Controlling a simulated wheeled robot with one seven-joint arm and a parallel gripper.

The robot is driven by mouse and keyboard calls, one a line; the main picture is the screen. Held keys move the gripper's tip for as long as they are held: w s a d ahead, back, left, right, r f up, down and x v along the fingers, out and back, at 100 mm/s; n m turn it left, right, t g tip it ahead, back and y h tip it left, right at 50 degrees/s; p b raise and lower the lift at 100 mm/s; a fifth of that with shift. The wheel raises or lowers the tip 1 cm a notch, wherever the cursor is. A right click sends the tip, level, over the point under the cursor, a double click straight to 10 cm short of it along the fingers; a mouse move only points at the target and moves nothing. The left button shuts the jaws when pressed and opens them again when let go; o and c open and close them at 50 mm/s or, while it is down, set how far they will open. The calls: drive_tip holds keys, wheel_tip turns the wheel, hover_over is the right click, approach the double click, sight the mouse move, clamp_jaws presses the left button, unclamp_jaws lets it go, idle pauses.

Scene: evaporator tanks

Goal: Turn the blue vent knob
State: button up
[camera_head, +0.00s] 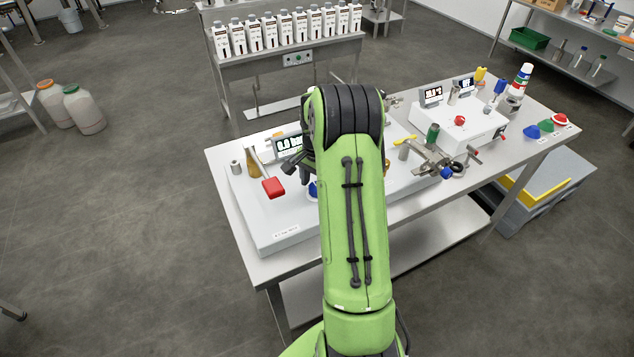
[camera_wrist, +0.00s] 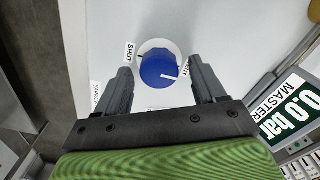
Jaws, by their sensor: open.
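The blue vent knob (camera_wrist: 158,70) sits on a round pale base on a white panel in the wrist view. A white pointer line on it points right, toward a label partly hidden by the right finger. A "SHUT" label (camera_wrist: 130,53) stands at its upper left. My gripper (camera_wrist: 159,68) is open, with one finger on each side of the knob; I cannot tell whether either finger touches it. In the head view a sliver of blue, probably the knob (camera_head: 313,189), shows beside my green arm, which hides most of that area.
A display reading "0.0 bar" and "MASTER" (camera_wrist: 282,115) is close to the right finger; it also shows in the head view (camera_head: 288,146). Valves and pipes (camera_head: 435,160) lie to the right.

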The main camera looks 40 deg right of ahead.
wheel_tip(320, 180, up, 16)
drive_tip(key=p, duration=0.2)
drive_tip(key=shift+f, duration=0.15)
idle(0.4)
drive_tip(key=s+a+r+n+t, duration=0.1)
drive_tip(key=s+a+r+n, duration=0.15)
drive_tip(key=a, duration=0.25)
drive_tip(key=s+a+r+n+t+h, duration=0.1)
drive_tip(key=s+a+r+n, duration=0.15)
drive_tip(key=a, duration=0.35)
drive_tip(key=s+a+r+n+t, duration=0.1)
drive_tip(key=a+r+n, duration=0.1)
drive_tip(key=a+r, duration=0.25)
drive_tip(key=s+a+f+n+t+y, duration=0.1)
drive_tip(key=s+a+f+n+t, duration=0.1)
drive_tip(key=s+a+n, duration=0.6)
drive_tip(key=s+a+f, duration=0.1)
drive_tip(key=s+a, duration=0.1)
drive_tip(key=s, duration=0.4)
drive_tip(key=shift+a+f+n+t, duration=0.25)
drive_tip(key=shift+a+n+t, duration=0.05)
drive_tip(key=shift+a+n, duration=0.1)
